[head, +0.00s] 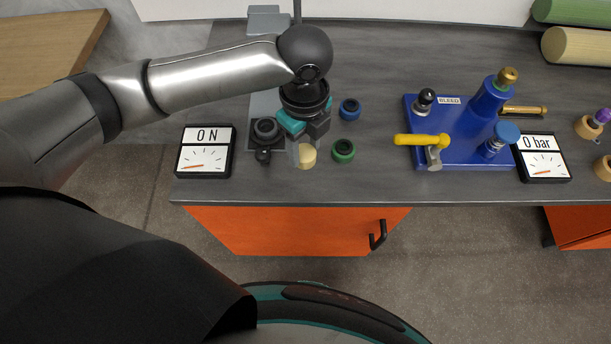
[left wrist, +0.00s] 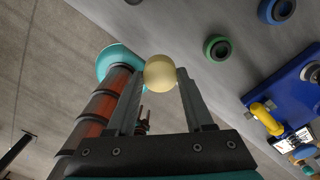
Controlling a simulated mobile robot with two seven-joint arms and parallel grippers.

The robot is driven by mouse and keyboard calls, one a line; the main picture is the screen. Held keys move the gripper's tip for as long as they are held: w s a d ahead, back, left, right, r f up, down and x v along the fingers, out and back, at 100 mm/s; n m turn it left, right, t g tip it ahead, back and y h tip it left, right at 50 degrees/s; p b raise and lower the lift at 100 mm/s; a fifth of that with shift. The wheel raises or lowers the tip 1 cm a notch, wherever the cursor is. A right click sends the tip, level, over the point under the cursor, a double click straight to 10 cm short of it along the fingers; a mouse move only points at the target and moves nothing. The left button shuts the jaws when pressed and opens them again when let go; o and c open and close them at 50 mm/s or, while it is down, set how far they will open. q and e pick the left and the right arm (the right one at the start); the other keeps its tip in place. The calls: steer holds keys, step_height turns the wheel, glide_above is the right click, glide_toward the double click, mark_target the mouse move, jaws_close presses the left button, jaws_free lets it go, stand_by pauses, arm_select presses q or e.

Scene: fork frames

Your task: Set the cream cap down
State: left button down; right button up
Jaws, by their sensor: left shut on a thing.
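The cream cap (head: 306,156) is a small pale round piece near the front edge of the grey worktop. In the left wrist view the cream cap (left wrist: 160,72) sits between my two fingertips. My left gripper (head: 303,146) points down from above and is shut on the cap. Whether the cap touches the worktop or hangs a little above it I cannot tell. My right gripper is not in view.
A green ring cap (head: 343,151) and a blue one (head: 350,109) stand just right of the gripper. A dark fitting (head: 267,132) and the ON gauge (head: 205,152) are left. The blue bleed rig (head: 460,155) stands further right. The worktop's front edge (head: 350,202) is close.

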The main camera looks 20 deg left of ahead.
arm_select(q)
step_height(320, 180, down, 6)
steer(key=shift+f+b, duration=0.25)
steer(key=shift+b, duration=0.4)
steer(key=shift+f+b, duration=0.55)
steer(key=shift+f, duration=1.65)
steer(key=shift+f, duration=0.1)
steer(key=shift+c, duration=1.4)
jaws_free()
step_height(320, 180, up, 12)
steer(key=p, duration=0.3)
